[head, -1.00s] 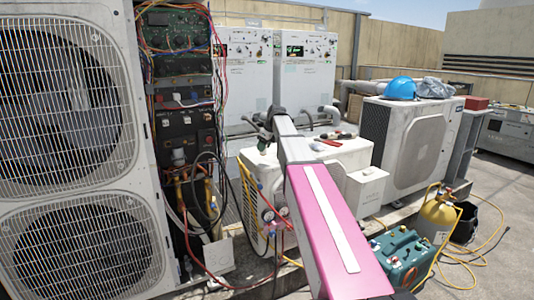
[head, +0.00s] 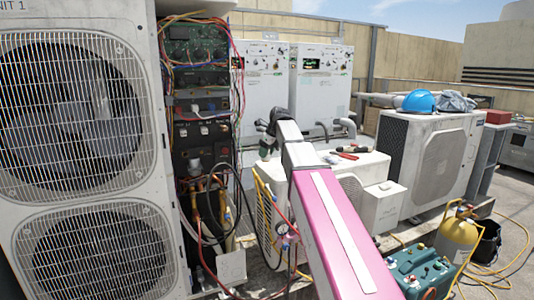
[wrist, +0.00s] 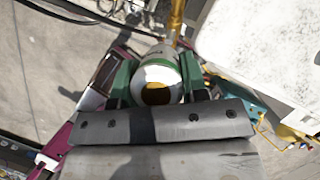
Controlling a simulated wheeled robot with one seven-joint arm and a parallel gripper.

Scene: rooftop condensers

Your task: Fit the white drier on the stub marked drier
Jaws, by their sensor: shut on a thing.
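In the wrist view, my gripper (wrist: 157,78) has its green fingers shut on the white drier (wrist: 155,53), a rounded white cylinder with a green band and a dark, yellow-rimmed round end facing the camera. In the head view, my gripper (head: 266,138) is at the far end of my pink arm, above the low white unit, and the drier cannot be made out there. Copper pipes (head: 212,205) stand in the open bay of the large condenser, left of my gripper. I cannot read a drier mark on any stub.
The large condenser (head: 166,150) fills the left, with loose wires and hoses across its open bay. Tools (head: 350,152) lie on the low white unit (head: 375,163). A teal machine (head: 418,270) and yellow cylinder (head: 457,235) stand at lower right.

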